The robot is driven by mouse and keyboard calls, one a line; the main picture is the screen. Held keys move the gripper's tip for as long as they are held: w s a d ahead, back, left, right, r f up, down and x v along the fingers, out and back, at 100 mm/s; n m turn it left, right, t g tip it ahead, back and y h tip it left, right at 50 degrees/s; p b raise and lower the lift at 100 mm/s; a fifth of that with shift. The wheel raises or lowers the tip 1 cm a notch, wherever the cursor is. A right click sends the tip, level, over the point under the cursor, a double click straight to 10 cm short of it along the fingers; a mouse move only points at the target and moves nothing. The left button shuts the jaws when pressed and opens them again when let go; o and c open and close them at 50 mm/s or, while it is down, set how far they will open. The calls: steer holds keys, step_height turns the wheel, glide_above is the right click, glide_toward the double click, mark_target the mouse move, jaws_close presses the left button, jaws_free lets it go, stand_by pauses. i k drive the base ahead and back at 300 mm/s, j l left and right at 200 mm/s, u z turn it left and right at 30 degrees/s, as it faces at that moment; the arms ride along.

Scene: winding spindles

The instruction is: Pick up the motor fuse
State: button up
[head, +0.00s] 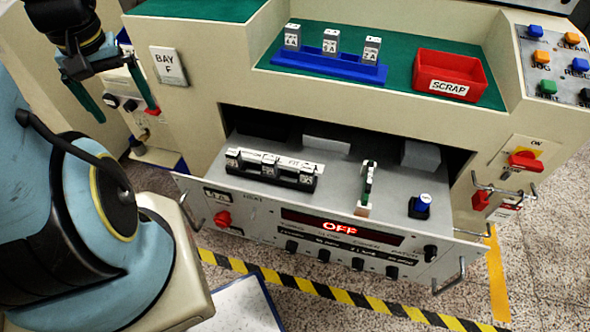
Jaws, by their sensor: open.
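Several fuse-like blocks are in view, and I cannot tell by its label which is the motor fuse. Three grey labelled fuses, left (292,38), middle (330,42) and right (371,50), stand upright in a blue rack (330,68) on the green shelf. My gripper (122,106) is open and empty at the upper left, by the BAY F sign, well apart from both rows.
The drawer (330,190) also bears an upright green board (368,185) and a blue-capped part (421,206). Its front display (340,227) reads OFF. A red SCRAP bin (450,75) stands right of the rack. A red switch handle (525,161) is at right. The cabinet overhangs the drawer's back.

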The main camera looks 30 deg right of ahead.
mark_target(234, 157)
steer(key=k+z, duration=0.3)
steer(key=k+l+z, duration=0.15)
steer(key=k+z, duration=0.2)
steer(key=k+j+z, duration=0.1)
steer(key=j+z, duration=0.35)
steer(key=k+j+z, duration=0.15)
steer(key=z, duration=0.25)
steer(key=k+j+z, duration=0.2)
steer(key=z, duration=0.25)
steer(key=i+j+u, duration=0.25)
steer(key=j+u, duration=0.2)
steer(key=i+j+u, duration=0.75)
steer(key=u, duration=0.15)
